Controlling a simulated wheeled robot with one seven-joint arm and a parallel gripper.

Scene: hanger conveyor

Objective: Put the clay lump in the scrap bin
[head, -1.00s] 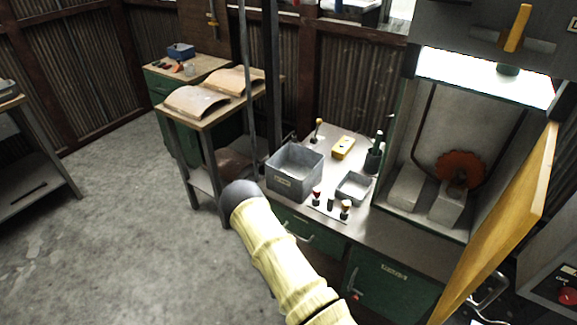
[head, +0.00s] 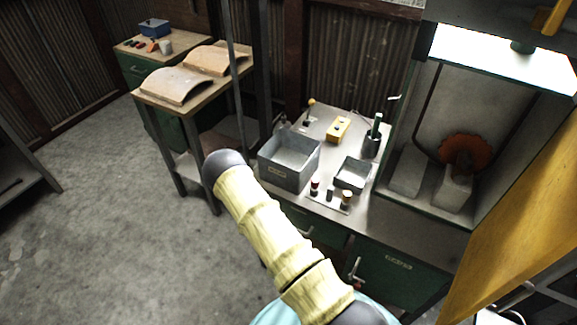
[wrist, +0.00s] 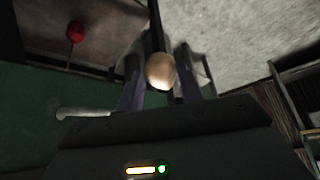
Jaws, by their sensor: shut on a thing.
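My gripper (wrist: 160,88) is shut on a pale tan, rounded lump, which looks like the clay lump (wrist: 160,71), between its two dark fingers in the wrist view. In the head view my sleeved arm fills the lower middle, and the gripper and lump are hidden. A grey open metal bin (head: 283,174) with a front label stands on the bench, beyond my arm. It may be the scrap bin, but the label is too small to read. I see nothing in it from here.
A small grey tray (head: 351,175), a knob panel (head: 328,200), a yellow block (head: 338,129) and a dark cup (head: 371,145) share the bench. A cabinet with an orange-red wheel (head: 466,152) and a yellow open door (head: 525,200) stands right. Floor at left is clear.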

